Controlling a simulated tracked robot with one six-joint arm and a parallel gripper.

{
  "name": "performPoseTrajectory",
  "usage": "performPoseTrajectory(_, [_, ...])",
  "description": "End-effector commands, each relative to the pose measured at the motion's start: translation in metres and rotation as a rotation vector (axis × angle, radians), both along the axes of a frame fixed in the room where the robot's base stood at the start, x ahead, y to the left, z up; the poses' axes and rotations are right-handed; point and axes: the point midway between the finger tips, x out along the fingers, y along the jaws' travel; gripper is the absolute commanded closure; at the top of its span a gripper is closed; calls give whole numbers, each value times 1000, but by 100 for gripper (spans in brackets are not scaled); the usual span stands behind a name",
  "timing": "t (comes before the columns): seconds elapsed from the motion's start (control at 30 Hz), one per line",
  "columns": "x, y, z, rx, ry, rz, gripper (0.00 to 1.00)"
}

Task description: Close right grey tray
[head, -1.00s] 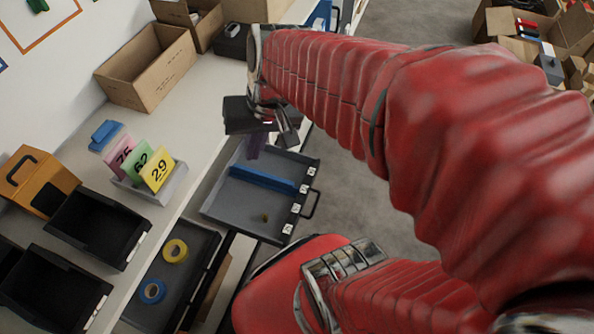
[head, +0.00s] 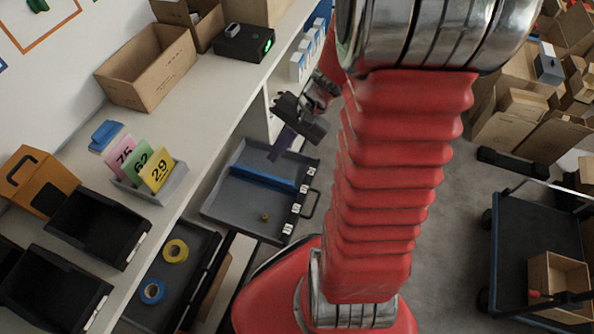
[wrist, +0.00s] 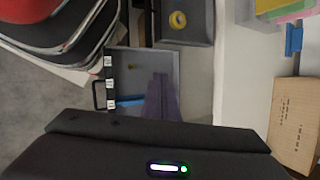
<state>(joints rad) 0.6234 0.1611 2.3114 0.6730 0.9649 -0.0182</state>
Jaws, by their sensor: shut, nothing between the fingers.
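The right grey tray (head: 232,200) is pulled out from under the bench. It has a blue divider (head: 262,178), white labels and a black handle (head: 310,203) on its front edge, and a small yellowish piece inside. In the wrist view the tray (wrist: 160,58) and its handle (wrist: 98,95) also show. My gripper (head: 278,148) is shut and empty, its purple fingers pointing down near the far end of the tray. In the wrist view my gripper (wrist: 160,98) overlaps the tray; I cannot tell its height above it.
A second open tray (head: 190,300) holding a yellow tape roll (head: 175,251) and a blue tape roll (head: 152,291) is to the left. The white bench (head: 215,110) bears cartons, bins and number cards. Grey floor lies right of the tray; a dark cart (head: 520,240) stands farther right.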

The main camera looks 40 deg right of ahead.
Motion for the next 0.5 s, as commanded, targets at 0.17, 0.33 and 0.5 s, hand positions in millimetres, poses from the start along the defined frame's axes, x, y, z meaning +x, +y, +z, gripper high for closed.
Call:
performPoseTrajectory(0.17, [3,-19,-26,93,41,-129,100])
performPoseTrajectory(0.33, [4,-37,-50,178,72,-251,100])
performPoseTrajectory(0.5, [3,-55,-75,263,99,-375,100])
